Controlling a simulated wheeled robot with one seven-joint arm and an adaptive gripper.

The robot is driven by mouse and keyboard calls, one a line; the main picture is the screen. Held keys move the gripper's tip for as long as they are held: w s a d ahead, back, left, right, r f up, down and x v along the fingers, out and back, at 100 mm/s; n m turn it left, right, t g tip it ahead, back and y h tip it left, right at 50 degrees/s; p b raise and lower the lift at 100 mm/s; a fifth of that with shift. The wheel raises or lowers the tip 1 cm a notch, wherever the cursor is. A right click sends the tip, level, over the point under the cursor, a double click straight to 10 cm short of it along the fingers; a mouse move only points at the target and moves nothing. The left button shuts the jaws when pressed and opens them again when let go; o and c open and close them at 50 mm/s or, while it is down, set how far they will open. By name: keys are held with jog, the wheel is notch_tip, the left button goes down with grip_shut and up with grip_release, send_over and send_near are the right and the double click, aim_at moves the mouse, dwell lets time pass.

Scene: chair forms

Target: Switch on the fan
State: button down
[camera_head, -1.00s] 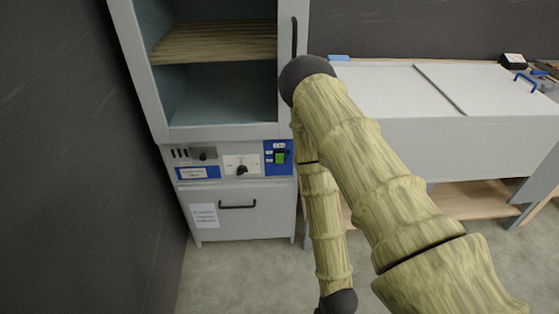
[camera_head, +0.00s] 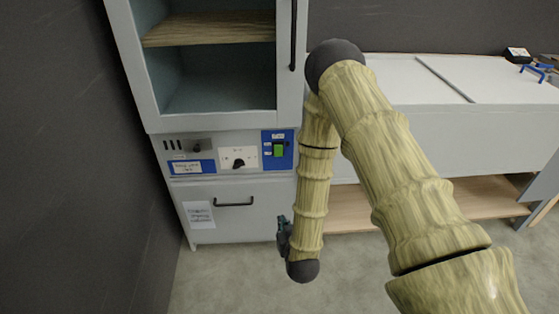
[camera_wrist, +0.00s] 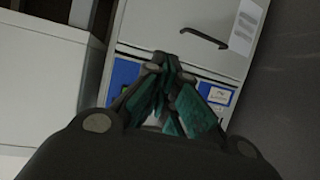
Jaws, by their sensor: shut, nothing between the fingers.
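A grey cabinet (camera_head: 207,124) has a control panel below its glass-fronted upper part. A blue plate (camera_head: 268,153) with a green switch (camera_head: 279,151) sits at the panel's right end. A dark knob (camera_head: 238,163) on a white plate is left of it, and a smaller dark knob (camera_head: 197,148) is further left. Which control belongs to the fan cannot be told. My gripper (camera_head: 283,224) is shut and empty, below and apart from the switch.
A drawer with a dark handle (camera_head: 234,204) and a paper notice (camera_head: 199,215) lies below the panel. A grey bench (camera_head: 440,130) with a wooden lower shelf (camera_head: 350,213) stands to the right. A dark wall (camera_head: 70,180) is close on the left. Floor in front is clear.

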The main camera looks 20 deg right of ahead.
aim_at(278, 151)
jog(key=w+d+r+m+t+h+b, duration=0.2)
jog(key=w+r+t, duration=0.4)
jog(key=w+r, duration=0.3)
jog(key=shift+w+d+r+h+b, duration=0.15)
jog(key=shift+d+r+h+b, duration=0.35)
jog(key=shift+h+b, duration=0.6)
jog(key=x, duration=1.4)
jog(key=shift+a+r+b, duration=0.1)
jog(key=shift+a+b, duration=0.05)
jog(key=shift+b, duration=0.15)
